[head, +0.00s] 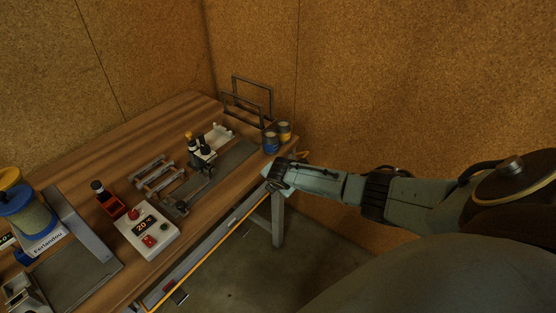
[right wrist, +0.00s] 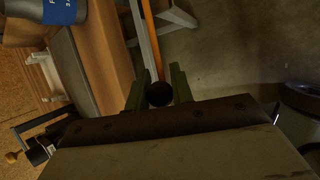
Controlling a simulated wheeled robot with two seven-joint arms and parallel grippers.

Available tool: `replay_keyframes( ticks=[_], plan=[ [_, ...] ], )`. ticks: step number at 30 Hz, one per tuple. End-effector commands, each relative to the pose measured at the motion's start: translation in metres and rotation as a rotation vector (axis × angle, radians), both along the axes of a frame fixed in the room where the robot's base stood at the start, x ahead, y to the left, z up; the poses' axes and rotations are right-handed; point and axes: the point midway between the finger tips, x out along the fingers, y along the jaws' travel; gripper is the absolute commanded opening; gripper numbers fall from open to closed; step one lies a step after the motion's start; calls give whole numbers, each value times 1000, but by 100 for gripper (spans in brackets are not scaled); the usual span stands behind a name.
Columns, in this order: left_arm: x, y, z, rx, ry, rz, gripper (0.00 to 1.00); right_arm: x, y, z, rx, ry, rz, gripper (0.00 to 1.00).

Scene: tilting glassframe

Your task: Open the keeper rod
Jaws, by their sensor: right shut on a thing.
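My right gripper (head: 274,178) reaches in from the right to the table's front right corner. In the right wrist view its two green fingers (right wrist: 158,90) are closed around a round black knob (right wrist: 159,96). A long orange rod (right wrist: 151,40) runs away from the knob in that view. In the head view the orange rod (head: 210,248) lies along the table's front side, below the top. The fingers hide the sides of the knob, and I cannot see how it joins the rod. My left gripper is not in view.
The wooden table (head: 130,130) carries a white control box (head: 146,231), a red tool (head: 108,203), a blue spool (head: 28,215) and a metal fixture (head: 175,185). Two tins (head: 271,143) and dark wire frames (head: 252,92) stand near the right end. The floor (head: 310,260) in front is clear.

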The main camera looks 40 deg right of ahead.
Motion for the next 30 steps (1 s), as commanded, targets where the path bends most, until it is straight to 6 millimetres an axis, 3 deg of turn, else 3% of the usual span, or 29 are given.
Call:
replay_keyframes(
  ticks=[17, 18, 22, 30],
  plan=[
    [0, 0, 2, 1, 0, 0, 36, 4, 1, 4, 1, -8, 1, 0],
    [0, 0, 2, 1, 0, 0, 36, 4, 1, 4, 0, -7, 0, 28],
    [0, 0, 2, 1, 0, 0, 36, 4, 1, 4, 1, -6, 0, 44],
    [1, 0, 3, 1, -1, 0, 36, 3, 1, 3, 1, -4, 1, 44]
  ],
)
